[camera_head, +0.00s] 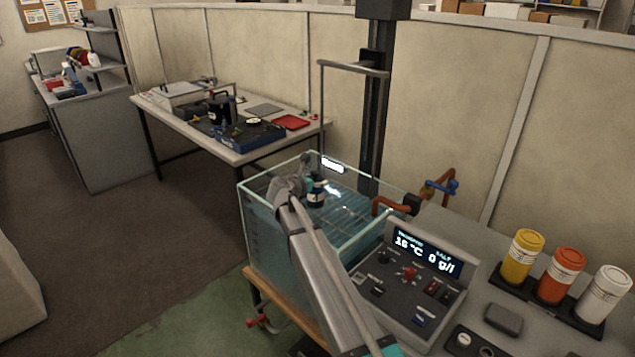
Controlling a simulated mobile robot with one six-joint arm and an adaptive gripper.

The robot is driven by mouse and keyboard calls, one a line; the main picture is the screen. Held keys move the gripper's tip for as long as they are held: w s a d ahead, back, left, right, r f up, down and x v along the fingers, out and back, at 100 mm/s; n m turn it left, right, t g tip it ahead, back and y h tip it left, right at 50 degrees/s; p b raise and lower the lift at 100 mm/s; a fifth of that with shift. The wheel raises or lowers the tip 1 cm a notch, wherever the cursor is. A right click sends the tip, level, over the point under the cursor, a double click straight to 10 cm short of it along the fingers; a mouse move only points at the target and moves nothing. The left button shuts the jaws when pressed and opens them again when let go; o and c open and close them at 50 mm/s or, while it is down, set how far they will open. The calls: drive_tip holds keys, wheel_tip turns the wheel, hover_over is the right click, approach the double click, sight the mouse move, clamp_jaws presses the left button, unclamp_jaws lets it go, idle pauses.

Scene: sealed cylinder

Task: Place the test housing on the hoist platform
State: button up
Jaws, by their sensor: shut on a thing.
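The glass tank (262,225) stands in the middle of the view with clear water in it. My arm reaches over its front wall, and my gripper (312,184) is above or inside the tank's left part. My gripper is shut on a small dark cylinder with a pale band, apparently the test housing (316,196). My wrist partly hides it. A slatted grid, apparently the hoist platform (350,217), lies inside the tank, to the right of the housing. I cannot tell whether the housing touches it. The hoist bracket (354,68) and its thin rod rise above the tank.
The dark hoist column (374,120) stands behind the tank. A control panel (408,285) reading 16 °C and 0 g/l is at the right, beside yellow (524,257), orange (561,276) and white (603,294) bottles. A workbench (240,155) stands behind left.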

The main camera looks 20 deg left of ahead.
drive_tip(key=o, duration=1)
drive_tip(key=shift+o, duration=0.2)
drive_tip(key=shift+s+r+p, duration=0.25)
drive_tip(key=shift+s+p, duration=0.1)
drive_tip(key=shift+s, duration=0.15)
drive_tip(key=p+v, duration=0.3)
drive_tip(key=v, duration=0.8)
drive_tip(key=shift+a, duration=0.1)
